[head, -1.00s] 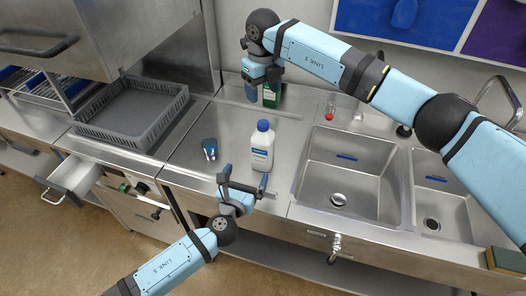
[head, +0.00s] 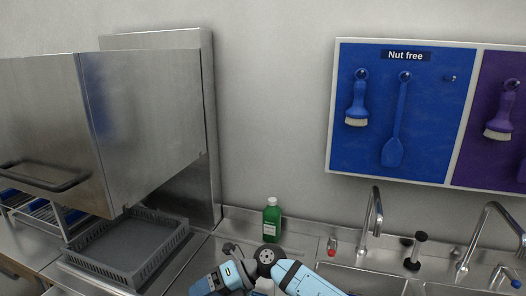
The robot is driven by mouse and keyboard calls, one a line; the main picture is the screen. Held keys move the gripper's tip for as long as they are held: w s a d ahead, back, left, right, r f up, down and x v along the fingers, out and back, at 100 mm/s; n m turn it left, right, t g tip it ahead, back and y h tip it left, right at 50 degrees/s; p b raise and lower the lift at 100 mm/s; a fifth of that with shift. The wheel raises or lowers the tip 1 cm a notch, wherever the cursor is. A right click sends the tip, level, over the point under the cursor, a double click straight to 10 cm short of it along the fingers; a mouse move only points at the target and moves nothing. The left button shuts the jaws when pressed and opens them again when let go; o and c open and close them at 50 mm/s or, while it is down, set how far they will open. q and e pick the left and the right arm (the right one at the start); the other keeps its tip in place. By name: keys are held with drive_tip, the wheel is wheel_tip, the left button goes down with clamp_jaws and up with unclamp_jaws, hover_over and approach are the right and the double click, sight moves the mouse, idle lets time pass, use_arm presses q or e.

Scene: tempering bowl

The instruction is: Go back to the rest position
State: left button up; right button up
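My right arm comes in at the bottom edge of the head view, its wrist joint dark and its links light blue. The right gripper (head: 208,287) points to the lower left and is cut off by the bottom edge, so its fingertips are hidden. I cannot tell whether it is open or shut. My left gripper is not in view. A green bottle (head: 272,222) with a white cap and label stands upright at the back of the steel counter, behind my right wrist.
A steel dishwasher hood (head: 150,110) and a grey rack (head: 170,240) stand at left. Taps (head: 374,215) rise behind the sinks at right. A blue "Nut free" board (head: 430,120) holds a brush (head: 357,95) and a spatula (head: 397,130).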

drive_tip(key=s+d+f+m+t+h, duration=0.25)
drive_tip(key=d+f+m+t, duration=0.25)
drive_tip(key=d+m+t, duration=0.45)
drive_tip(key=s+d+f+m+t+h, duration=0.1)
drive_tip(key=s+d+f+m+t, duration=0.4)
drive_tip(key=m, duration=0.8)
drive_tip(key=s+d+f+m+t+h, duration=0.2)
drive_tip(key=d+f+m+t, duration=0.35)
drive_tip(key=d+m, duration=0.45)
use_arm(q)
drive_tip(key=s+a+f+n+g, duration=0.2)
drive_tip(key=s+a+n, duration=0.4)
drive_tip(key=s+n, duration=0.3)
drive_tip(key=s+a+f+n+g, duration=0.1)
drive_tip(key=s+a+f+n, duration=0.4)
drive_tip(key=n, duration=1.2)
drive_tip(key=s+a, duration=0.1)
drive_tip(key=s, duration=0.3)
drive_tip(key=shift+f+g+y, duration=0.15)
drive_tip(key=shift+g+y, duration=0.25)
use_arm(e)
drive_tip(key=s+d+f+m+g+h, duration=0.2)
drive_tip(key=s+d+f+m, duration=0.1)
drive_tip(key=s, duration=0.3)
drive_tip(key=s+d+f+m+g+h, duration=0.2)
drive_tip(key=s+d+f+m, duration=0.1)
drive_tip(key=s, duration=0.4)
drive_tip(key=shift+d+f+m+g, duration=0.3)
drive_tip(key=shift+d+f+m, duration=0.05)
drive_tip(key=shift+d+f, duration=0.55)
